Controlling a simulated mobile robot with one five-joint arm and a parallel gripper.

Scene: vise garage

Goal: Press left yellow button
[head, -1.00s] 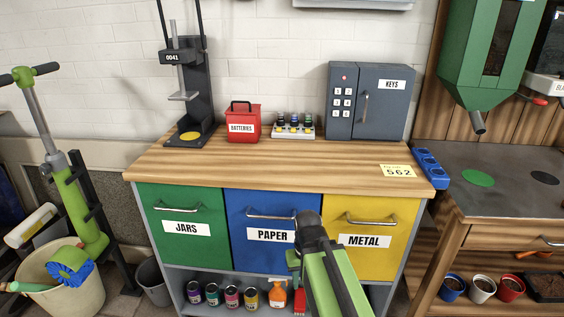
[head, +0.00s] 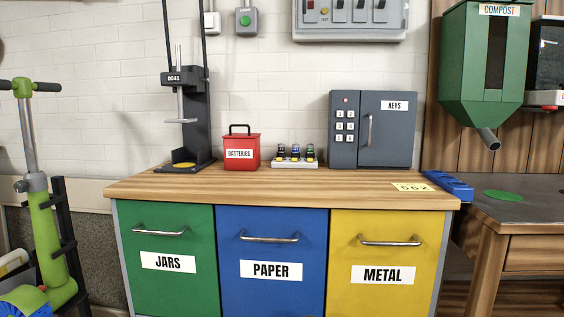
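A grey wall panel (head: 350,32) is cut off by the top edge of the head view. Small coloured spots, one red and one yellow (head: 323,11), show at its left part; they are too small to tell whether they are buttons or lamps. Several grey switch-like parts sit to their right. My gripper is not in view.
A wooden counter (head: 290,183) stands below the panel, over green, blue and yellow bins. On it are a red batteries box (head: 241,152), a rack of small batteries (head: 295,162) and a keys safe (head: 372,130). A green button box (head: 246,21) hangs left of the panel.

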